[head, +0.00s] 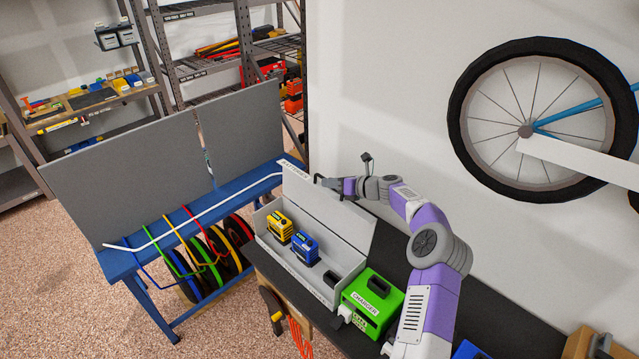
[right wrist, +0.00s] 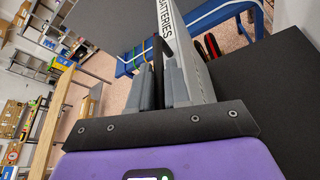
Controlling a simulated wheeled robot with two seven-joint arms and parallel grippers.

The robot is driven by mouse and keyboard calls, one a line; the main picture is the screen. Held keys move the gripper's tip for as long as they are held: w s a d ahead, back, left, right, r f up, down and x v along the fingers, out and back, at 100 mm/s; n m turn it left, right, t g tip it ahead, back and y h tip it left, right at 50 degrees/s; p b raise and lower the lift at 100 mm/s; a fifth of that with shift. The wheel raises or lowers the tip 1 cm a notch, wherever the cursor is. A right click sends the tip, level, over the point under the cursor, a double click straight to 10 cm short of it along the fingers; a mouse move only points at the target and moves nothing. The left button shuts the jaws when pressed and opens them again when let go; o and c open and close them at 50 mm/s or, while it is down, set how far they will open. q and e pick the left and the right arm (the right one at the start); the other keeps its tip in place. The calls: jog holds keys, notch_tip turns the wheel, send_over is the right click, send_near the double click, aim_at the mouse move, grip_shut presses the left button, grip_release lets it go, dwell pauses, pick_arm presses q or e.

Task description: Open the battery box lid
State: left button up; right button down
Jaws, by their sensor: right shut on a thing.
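The grey battery box (head: 292,268) stands on the dark bench top. Its front is low, and a yellow battery (head: 279,227), a blue battery (head: 305,246) and a small black item (head: 332,279) show inside. The grey lid (head: 318,212) stands raised along the back of the box, with a "BATTERIES" label at its upper left. My right gripper (head: 328,182) is at the lid's top edge. My left gripper is out of view.
A green charger (head: 372,303) stands right of the box, close to my right arm. A blue bench (head: 190,222) with cable spools is on the left. A bicycle wheel (head: 527,131) is on the wall at right.

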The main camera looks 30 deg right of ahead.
jog(key=shift+d+f, duration=0.1)
jog(key=shift+f, duration=0.1)
jog(key=c, duration=1.2)
grip_release()
jog(key=shift+o, duration=0.2)
jog(key=shift+r, duration=0.1)
jog(key=b+v, duration=0.1)
jog(key=v, duration=0.6)
jog(key=shift+s+d, duration=0.1)
jog(key=shift+s, duration=0.1)
